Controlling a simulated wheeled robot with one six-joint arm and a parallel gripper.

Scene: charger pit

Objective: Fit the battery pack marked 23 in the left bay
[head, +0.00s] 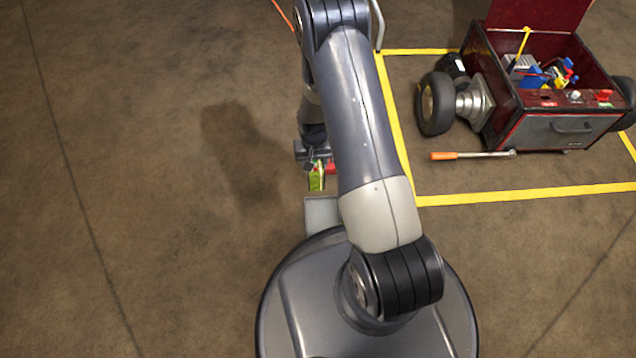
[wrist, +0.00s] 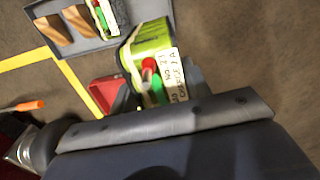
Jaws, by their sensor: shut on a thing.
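A lime-green battery pack (wrist: 150,62) is in my gripper (wrist: 158,88) in the wrist view. In the head view the pack (head: 316,181) shows small below my gripper (head: 315,158), partly hidden by my arm. My gripper is shut on the pack. A left bay cannot be made out in either view.
A grey tray (wrist: 62,22) holds wooden blocks and another pack-like item (wrist: 103,17). A red object (wrist: 105,92) lies beside the held pack. A wheeled dark-red box (head: 562,132) stands open inside yellow floor tape (head: 520,195), with an orange-handled tool (head: 470,155) before it. The left floor is clear.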

